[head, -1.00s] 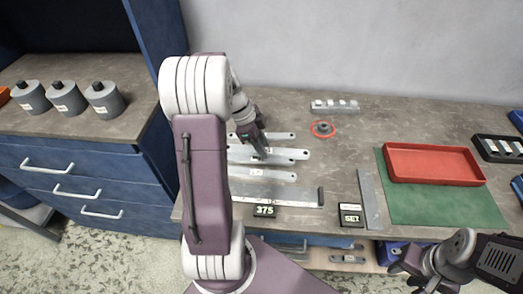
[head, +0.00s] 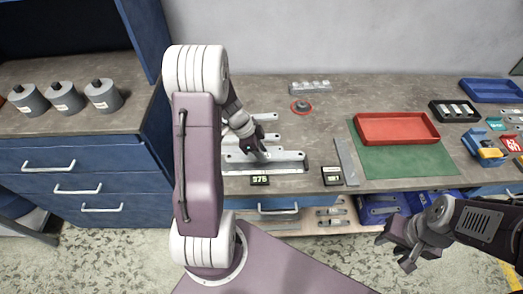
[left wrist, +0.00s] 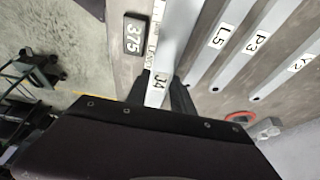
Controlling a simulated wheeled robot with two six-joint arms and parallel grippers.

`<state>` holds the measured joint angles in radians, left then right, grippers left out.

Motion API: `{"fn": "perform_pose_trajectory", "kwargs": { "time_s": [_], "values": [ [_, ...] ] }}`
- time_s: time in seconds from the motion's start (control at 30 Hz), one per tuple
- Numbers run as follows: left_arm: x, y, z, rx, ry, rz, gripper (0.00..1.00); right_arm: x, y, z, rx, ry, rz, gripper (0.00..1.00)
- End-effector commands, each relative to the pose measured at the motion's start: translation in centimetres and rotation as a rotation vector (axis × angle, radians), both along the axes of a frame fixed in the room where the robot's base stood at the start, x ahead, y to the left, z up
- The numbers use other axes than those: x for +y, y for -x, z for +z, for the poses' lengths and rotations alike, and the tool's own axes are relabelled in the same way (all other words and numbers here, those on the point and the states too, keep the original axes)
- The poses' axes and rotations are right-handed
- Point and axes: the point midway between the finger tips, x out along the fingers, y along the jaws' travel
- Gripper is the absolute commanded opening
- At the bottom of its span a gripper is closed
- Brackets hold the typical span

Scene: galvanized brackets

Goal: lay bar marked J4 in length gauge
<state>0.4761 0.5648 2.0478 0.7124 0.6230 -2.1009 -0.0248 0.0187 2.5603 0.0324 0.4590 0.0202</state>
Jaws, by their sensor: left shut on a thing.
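My left gripper (head: 258,153) is shut on the bar marked J4 (left wrist: 174,45), a flat grey bar. In the left wrist view its label shows between the fingers (left wrist: 160,92). The length gauge (head: 292,164) is a long grey metal piece near the table's front edge, with a 375 display (head: 260,180) in front. The bar is over or right beside the gauge, roughly along it; I cannot tell whether it touches. The gripper hides part of both. My right gripper (head: 396,252) is open and empty, in front of the table.
Bars marked L5 (left wrist: 219,38), P3 (left wrist: 259,40) and Y2 (left wrist: 300,62) lie behind the gauge. A small SET box (head: 332,176) and a grey strip (head: 346,162) are to its right. A red tray (head: 397,128) stands on a green mat (head: 385,162).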

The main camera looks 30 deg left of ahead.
Motion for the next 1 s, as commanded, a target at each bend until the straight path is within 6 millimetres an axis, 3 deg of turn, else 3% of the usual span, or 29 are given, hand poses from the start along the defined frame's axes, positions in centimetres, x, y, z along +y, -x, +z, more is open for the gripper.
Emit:
{"fn": "perform_pose_trajectory", "kwargs": {
  "time_s": [0.3, 0.6, 1.0],
  "values": [
    [0.0, 0.0, -3.0, 0.001, 0.0, 0.0, 0.0, 0.0, 0.0, -1.5, 0.0, 0.0, 0.0, 0.36],
    [0.0, 0.0, -5.1, 0.0, 0.0, -0.001, 0.0, 0.0, 0.0, -4.3, 0.0, 0.0, 0.0, 0.36],
    [0.0, 0.0, -5.3, 0.0, 0.0, -0.001, 0.0, 0.0, 0.0, -4.6, 0.0, 0.0, 0.0, 0.36]
  ]
}}
